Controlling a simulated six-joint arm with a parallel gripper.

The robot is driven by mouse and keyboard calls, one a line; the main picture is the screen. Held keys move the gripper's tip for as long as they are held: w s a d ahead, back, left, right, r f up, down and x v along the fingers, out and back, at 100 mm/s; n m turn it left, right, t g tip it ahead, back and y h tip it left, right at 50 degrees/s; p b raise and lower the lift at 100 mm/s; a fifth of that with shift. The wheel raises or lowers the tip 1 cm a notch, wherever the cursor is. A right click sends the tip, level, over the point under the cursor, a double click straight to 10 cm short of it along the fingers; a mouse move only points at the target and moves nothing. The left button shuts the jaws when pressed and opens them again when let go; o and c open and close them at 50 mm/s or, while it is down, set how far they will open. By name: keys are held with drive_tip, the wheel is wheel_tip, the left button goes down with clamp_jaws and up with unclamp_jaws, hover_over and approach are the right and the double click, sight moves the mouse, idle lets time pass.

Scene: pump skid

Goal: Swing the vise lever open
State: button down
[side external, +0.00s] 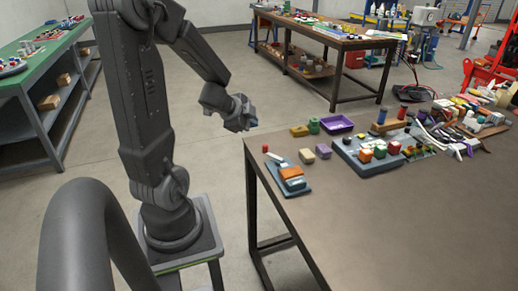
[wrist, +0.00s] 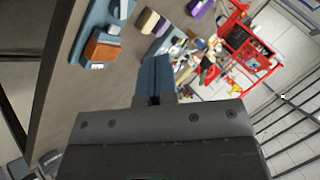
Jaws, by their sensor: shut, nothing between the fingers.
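What looks like the vise (side external: 289,187) is a small blue-grey base with an orange block and pale parts, near the table's left corner in the side view. A light bar with a red knob (side external: 265,148) at its far end may be its lever. In the wrist view a blue-grey base with an orange block (wrist: 103,48) shows at upper left; I cannot make out a lever there. My gripper (side external: 252,123) is off the table's left edge, apart from the vise. In the wrist view its blue fingers (wrist: 155,75) are together and empty.
The brown table (side external: 400,220) is bare toward the front. Yellow, green and tan blocks, a purple tray (side external: 337,123) and a blue-grey board (side external: 368,160) with coloured blocks stand right of the vise. Clutter fills the far right. A green bench (side external: 45,55) stands at left.

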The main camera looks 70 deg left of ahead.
drive_tip(key=s+f+m+g+h, duration=0.1)
drive_tip(key=s+f+h, duration=0.2)
drive_tip(key=s+f, duration=0.2)
drive_tip(key=shift+a+m+h, duration=0.25)
drive_tip(key=shift+m+h, duration=0.05)
drive_tip(key=shift+s, duration=0.1)
approach(267, 155)
wheel_tip(267, 155, down, 4)
drive_tip(key=d, duration=0.3)
drive_tip(key=shift+w+a+f, duration=0.15)
drive_tip(key=shift+w+a, duration=1.4)
drive_tip(key=shift+w, duration=0.1)
